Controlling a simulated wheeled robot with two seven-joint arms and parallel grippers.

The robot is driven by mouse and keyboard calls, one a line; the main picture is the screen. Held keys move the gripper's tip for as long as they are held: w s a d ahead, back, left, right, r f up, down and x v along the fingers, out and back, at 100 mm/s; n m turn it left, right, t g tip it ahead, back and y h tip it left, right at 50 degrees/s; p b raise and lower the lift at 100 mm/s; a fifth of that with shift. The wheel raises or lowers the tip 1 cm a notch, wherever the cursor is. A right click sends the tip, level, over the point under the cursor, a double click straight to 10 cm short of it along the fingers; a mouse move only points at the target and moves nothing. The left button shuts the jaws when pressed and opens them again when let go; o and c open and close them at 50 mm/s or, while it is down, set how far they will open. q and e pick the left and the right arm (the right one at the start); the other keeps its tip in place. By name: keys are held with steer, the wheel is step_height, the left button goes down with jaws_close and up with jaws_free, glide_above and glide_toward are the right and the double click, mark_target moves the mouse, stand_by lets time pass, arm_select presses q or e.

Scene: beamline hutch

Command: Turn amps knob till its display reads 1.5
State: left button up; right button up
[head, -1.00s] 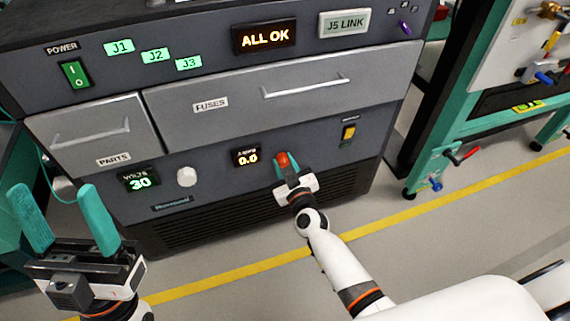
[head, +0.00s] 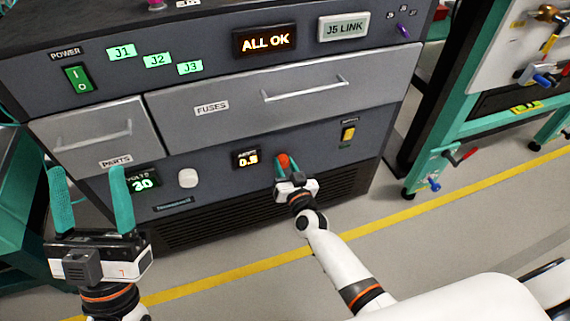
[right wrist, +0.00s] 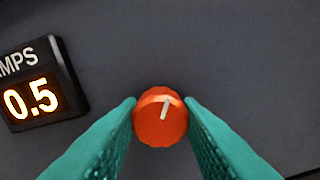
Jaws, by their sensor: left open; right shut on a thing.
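The amps knob is orange (right wrist: 158,128) with a pale pointer mark, on the dark lower panel of the cabinet; in the head view the knob (head: 283,160) shows just above my right gripper. The amps display (right wrist: 30,98) reads 0.5 in the right wrist view; it also shows in the head view (head: 246,160), left of the knob. My right gripper (head: 285,172) is shut on the knob, with one teal finger on each side of it. My left gripper (head: 92,190) is open and empty, in front of the cabinet's lower left.
A volts display (head: 142,182) reading 30 and a white knob (head: 188,178) are left of the amps display. A yellow switch (head: 348,133) is to the right. The fuses drawer (head: 230,108) and parts drawer (head: 75,145) above are shut. A teal frame (head: 450,130) stands at the right.

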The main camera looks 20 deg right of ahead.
arm_select(q)
steer(key=shift+w+f, duration=0.2)
steer(key=shift+w, duration=0.15)
arm_select(e)
steer(key=shift+m, duration=1.6)
steer(key=o, duration=1)
steer(key=shift+c, duration=0.2)
steer(key=s+p, duration=0.2)
steer(key=s, duration=0.3)
steer(key=shift+d+r, duration=0.1)
steer(key=shift+d, duration=0.05)
arm_select(q)
steer(key=w+f+g+y+p, duration=0.1)
steer(key=w+f+g+y, duration=0.2)
steer(key=f+g, duration=0.6)
steer(key=shift+w+a+f+y+p, duration=0.15)
steer(key=shift+w+f+y+p, duration=0.2)
steer(key=shift+w+f, duration=0.7)
arm_select(e)
glide_toward(285, 164)
steer(key=shift+s, duration=1.25)
